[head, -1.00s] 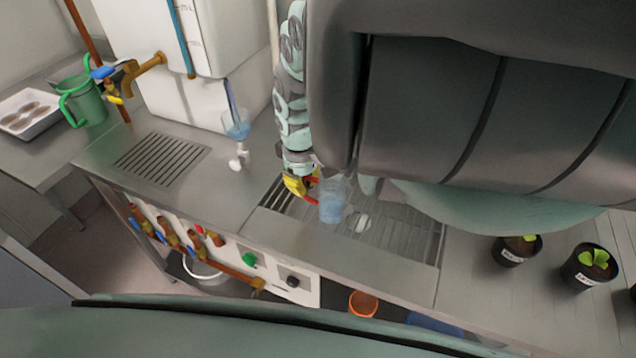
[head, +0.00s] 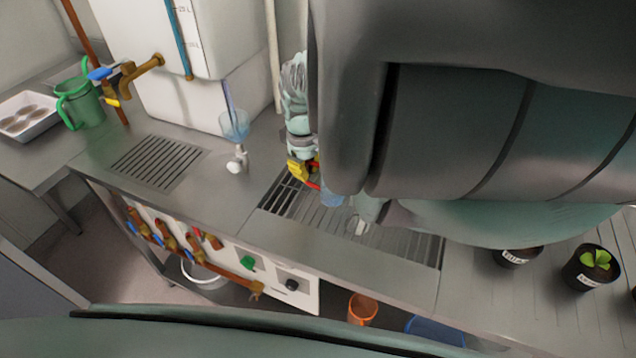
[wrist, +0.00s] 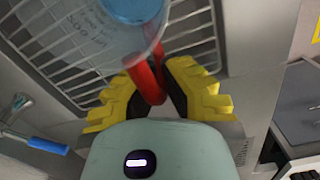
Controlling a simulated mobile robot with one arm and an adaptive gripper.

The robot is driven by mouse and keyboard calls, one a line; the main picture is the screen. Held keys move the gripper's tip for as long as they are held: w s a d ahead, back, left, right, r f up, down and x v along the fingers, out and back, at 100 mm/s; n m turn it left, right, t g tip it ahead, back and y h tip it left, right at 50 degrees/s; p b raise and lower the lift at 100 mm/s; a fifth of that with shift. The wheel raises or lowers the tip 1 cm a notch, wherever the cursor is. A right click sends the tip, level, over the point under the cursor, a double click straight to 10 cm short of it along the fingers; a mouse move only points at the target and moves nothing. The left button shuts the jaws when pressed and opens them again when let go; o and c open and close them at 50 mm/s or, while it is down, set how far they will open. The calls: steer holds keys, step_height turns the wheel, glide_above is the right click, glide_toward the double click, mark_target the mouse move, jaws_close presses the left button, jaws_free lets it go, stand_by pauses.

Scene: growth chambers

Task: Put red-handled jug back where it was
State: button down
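The red-handled jug is a clear vessel with blue liquid. In the head view only a small blue part of the jug (head: 332,200) shows over the slotted drain grate (head: 405,245), with my arm hiding the rest. In the wrist view the clear jug (wrist: 85,45) fills the upper left, with its red handle (wrist: 150,80) between my yellow fingers. My gripper (wrist: 160,90) is shut on the handle; it also shows in the head view (head: 304,172). I cannot tell whether the jug's base touches the grate.
A clear funnel (head: 234,126) over a small white tap stands left of the grate, before the white tank (head: 215,35). A green jug (head: 84,103) and a white tray (head: 28,118) are far left. Potted seedlings (head: 590,268) stand right. The left grille (head: 158,160) is bare.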

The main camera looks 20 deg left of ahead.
steer(key=shift+w, duration=0.15)
steer(key=shift+f+b, duration=1.3)
steer(key=shift+f, duration=0.45)
steer(key=shift+f, duration=0.1)
steer(key=c, duration=1.1)
jaws_free()
steer(key=shift+c, duration=0.2)
